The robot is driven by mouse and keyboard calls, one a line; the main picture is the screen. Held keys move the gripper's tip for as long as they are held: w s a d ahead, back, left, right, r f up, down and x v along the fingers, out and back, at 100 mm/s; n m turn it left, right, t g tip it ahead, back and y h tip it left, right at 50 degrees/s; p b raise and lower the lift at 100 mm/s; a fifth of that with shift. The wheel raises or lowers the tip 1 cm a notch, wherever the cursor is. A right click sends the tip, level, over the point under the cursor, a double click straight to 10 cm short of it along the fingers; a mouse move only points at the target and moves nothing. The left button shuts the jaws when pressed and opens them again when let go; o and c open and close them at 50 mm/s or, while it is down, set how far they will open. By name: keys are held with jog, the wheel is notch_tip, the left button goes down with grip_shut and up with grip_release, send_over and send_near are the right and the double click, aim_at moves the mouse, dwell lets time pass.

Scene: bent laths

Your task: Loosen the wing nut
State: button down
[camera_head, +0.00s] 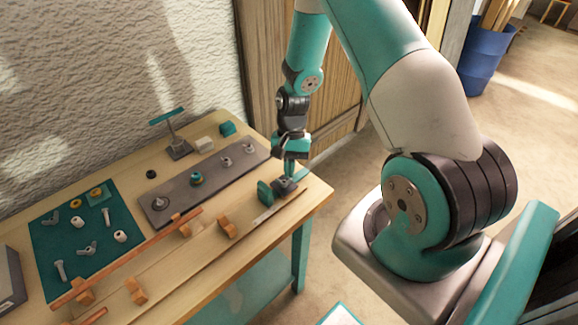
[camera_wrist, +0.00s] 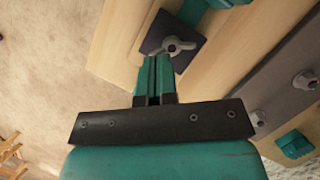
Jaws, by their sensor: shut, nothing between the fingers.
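A grey wing nut (camera_wrist: 176,46) sits on a small dark plate (camera_wrist: 196,42) in the wrist view. The plate also shows in the head view as a dark block (camera_head: 286,188) near the right end of the bench. My gripper (camera_wrist: 153,66) has teal fingers that are shut with nothing between them. The fingertips are just beside the wing nut in the wrist view; I cannot tell whether they touch it. In the head view my gripper (camera_head: 289,173) points down over the plate, and the wing nut is too small or hidden there to make out.
A teal block (camera_head: 264,193) stands just left of the plate. A grey board (camera_head: 215,172) with several fittings lies behind. A long brown lath (camera_head: 130,258) rests on wooden blocks, and a green mat (camera_head: 50,241) holds loose hardware. The bench's right edge is close to my gripper.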

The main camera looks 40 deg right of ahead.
jog(key=shift+s+a+m, duration=0.15)
jog(key=shift+s+m, duration=0.05)
jog(key=shift+m, duration=0.2)
jog(key=m+t, duration=0.1)
jog(key=m, duration=0.2)
jog(key=s+m+t+y, duration=0.1)
jog(key=m, duration=0.2)
jog(key=shift+a, duration=0.15)
jog(key=shift+s, duration=0.1)
dwell(0.7)
jog(key=shift+a, duration=0.1)
